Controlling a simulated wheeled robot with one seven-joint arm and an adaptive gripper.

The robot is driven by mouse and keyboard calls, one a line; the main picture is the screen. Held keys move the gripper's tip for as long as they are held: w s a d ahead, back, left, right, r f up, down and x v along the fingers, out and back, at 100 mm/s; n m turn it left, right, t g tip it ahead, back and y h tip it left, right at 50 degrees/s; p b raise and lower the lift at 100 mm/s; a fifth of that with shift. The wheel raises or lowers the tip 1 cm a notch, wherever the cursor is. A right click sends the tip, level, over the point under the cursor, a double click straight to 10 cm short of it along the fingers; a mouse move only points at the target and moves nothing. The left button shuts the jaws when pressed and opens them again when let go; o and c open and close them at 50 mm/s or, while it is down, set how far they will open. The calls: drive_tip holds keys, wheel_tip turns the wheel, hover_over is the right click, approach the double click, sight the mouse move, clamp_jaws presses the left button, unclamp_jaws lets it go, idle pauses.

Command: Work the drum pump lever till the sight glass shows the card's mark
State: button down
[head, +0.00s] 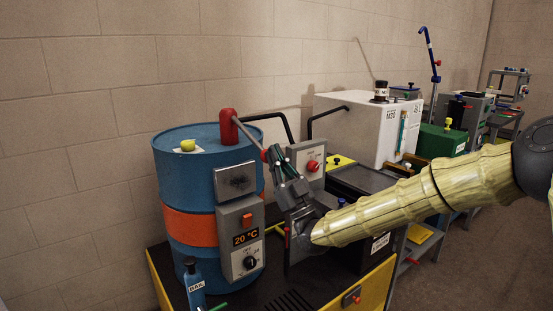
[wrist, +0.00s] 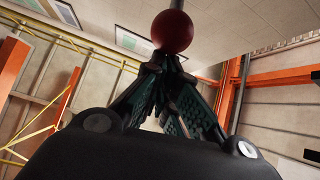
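The blue drum (head: 172,178) with an orange band stands at the left. On its top is a red pump head (head: 228,125), and a grey lever (head: 248,138) slopes down to the right from it. The lever's red ball end (head: 264,155) also shows in the wrist view (wrist: 172,31), just past my fingertips. My gripper (head: 272,154) is at the ball, its fingers drawn together with tips close below it in the wrist view (wrist: 163,62); I see no clear hold. A narrow sight glass (head: 402,132) is on the white tank (head: 352,133); its level is too small to read. I cannot identify the card.
A grey control box (head: 241,240) reading 20 °C is in front of the drum. A blue bottle (head: 194,285) stands at the front left. Another grey box with a red knob (head: 312,165) is behind my gripper. Black pipes (head: 283,122) run between drum and tank. A green box (head: 440,140) stands farther right.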

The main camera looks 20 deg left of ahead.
drive_tip(key=shift+f, duration=0.5)
wheel_tip(320, 180, up, 3)
drive_tip(key=s+d, duration=0.2)
drive_tip(key=v, duration=0.9)
drive_tip(key=shift+w+a, duration=0.1)
idle(1.2)
